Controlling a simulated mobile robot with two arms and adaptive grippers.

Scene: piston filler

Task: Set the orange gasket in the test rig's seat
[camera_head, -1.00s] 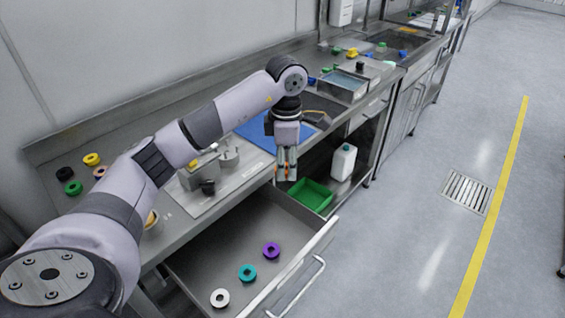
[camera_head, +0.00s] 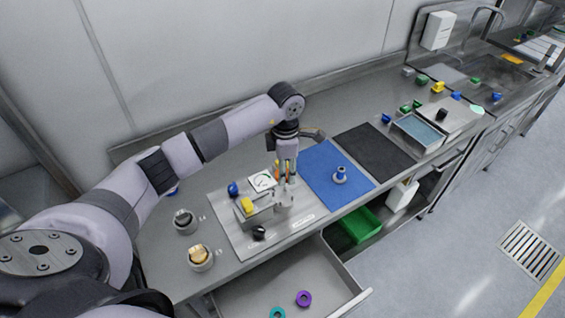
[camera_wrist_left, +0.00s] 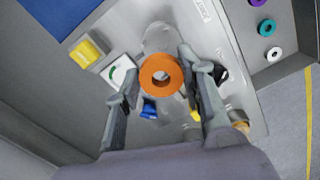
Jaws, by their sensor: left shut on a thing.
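The orange gasket (camera_wrist_left: 161,75) is a flat ring held between the fingers of my left gripper (camera_wrist_left: 160,72) in the left wrist view. In the head view my left gripper (camera_head: 285,178) points down over the test rig (camera_head: 225,219), a steel plate with a gauge (camera_head: 262,181), a yellow part (camera_head: 248,205), a blue knob (camera_head: 233,189) and a black knob (camera_head: 259,233). A round silver fitting (camera_wrist_left: 162,38) shows below and partly behind the gasket. I cannot tell whether the gasket touches it. My right gripper is not in view.
An open drawer in front holds a purple ring (camera_head: 303,298) and a teal ring (camera_head: 278,313). A blue mat (camera_head: 318,163) with a blue-and-grey part (camera_head: 339,175) lies right of the rig. Two round cups (camera_head: 200,258) stand to its left.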

